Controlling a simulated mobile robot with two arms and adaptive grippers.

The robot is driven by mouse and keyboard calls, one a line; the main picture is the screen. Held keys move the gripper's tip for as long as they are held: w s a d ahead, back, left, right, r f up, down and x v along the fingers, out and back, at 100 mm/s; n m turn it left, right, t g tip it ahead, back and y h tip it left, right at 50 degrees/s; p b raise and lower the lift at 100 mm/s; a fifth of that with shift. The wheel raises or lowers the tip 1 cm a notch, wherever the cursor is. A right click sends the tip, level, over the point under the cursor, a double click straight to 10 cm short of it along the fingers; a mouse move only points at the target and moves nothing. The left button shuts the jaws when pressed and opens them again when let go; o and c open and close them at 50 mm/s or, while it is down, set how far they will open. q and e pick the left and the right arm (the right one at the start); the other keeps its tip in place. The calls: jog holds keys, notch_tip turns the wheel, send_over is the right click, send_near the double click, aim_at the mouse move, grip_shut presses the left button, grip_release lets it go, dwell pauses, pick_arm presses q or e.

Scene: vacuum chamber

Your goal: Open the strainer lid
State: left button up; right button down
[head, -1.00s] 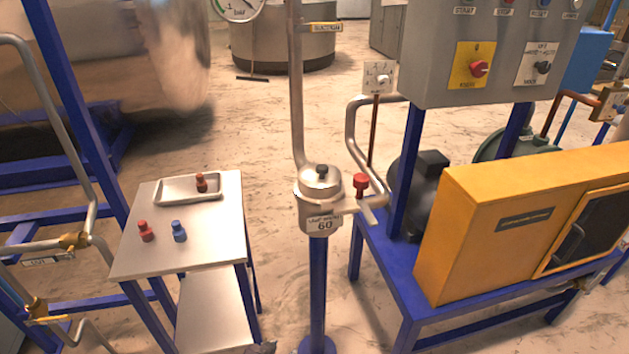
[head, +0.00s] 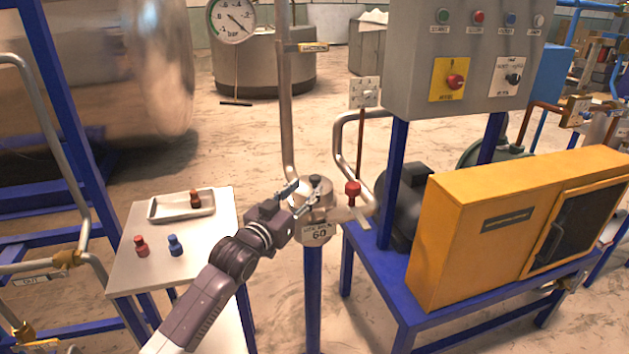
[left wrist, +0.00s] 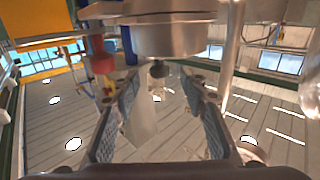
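The strainer (head: 318,231) stands on a blue post, a steel pot marked 60. Its lid (head: 322,187) sits on top with a small dark knob (head: 315,179). My left gripper (head: 301,195) reaches in from the left, close to the lid, with its fingers towards the knob. In the left wrist view, which looks upside down, the left gripper's fingers (left wrist: 157,85) are spread apart. The knob (left wrist: 158,70) shows between and just beyond the fingertips, under the lid (left wrist: 158,38). Contact cannot be told. My right gripper is not in view.
A red valve handle (head: 352,189) stands just right of the strainer. A vertical pipe (head: 285,110) rises behind it. A small table (head: 205,235) at left holds a tray (head: 165,207) and small red and blue pieces. A yellow cabinet (head: 480,225) stands at right.

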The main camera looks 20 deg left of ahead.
aim_at(315, 180)
pick_arm(q)
jog(key=shift+w+d, duration=0.2)
jog(key=shift+w, duration=0.75)
jog(key=shift+w+d, duration=0.2)
jog(key=shift+w, duration=0.8)
jog(key=shift+w+d, duration=0.2)
jog(key=shift+w, duration=0.75)
jog(key=shift+c, duration=0.4)
grip_shut()
